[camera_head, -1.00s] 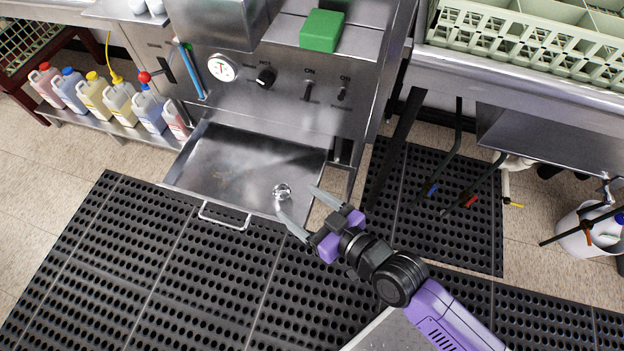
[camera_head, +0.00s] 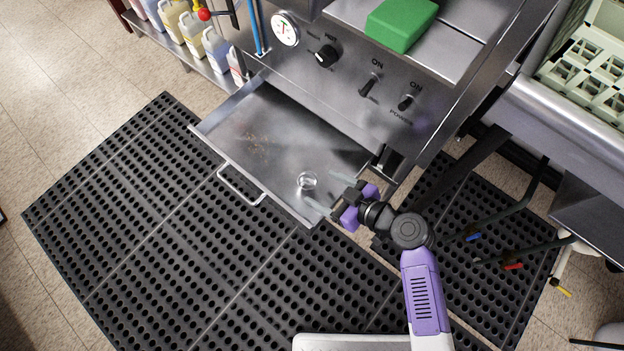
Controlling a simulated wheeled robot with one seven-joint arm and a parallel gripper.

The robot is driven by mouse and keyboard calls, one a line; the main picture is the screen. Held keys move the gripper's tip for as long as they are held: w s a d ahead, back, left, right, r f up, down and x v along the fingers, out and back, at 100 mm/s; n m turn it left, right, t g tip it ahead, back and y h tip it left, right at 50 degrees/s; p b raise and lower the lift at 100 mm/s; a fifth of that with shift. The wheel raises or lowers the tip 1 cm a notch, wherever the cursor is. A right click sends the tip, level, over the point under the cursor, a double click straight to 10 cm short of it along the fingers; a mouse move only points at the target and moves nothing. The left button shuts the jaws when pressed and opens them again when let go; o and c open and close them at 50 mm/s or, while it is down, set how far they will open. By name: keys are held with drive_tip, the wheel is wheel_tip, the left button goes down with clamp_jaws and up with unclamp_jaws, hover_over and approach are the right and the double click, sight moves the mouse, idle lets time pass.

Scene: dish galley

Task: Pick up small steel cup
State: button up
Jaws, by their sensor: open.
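The small steel cup (camera_head: 307,181) sits in the open steel drawer (camera_head: 262,148), near its front right corner. It is small and shiny, and its mouth shows as a bright ring. My gripper (camera_head: 322,188) is open over the right end of the drawer. Its fingers point left toward the cup, one on the far side and one on the near side. The pale fingertips blend with the steel, so I cannot tell whether they touch the cup.
The drawer's front handle (camera_head: 240,185) sticks out over the black rubber mat (camera_head: 150,215). The machine's control panel (camera_head: 350,75) rises behind the drawer. A green block (camera_head: 401,24) lies on top. Jugs (camera_head: 190,30) stand at the upper left.

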sight(302, 177)
drive_tip(key=b+x, duration=0.1)
drive_tip(key=x, duration=0.6)
drive_tip(key=c, duration=1.4)
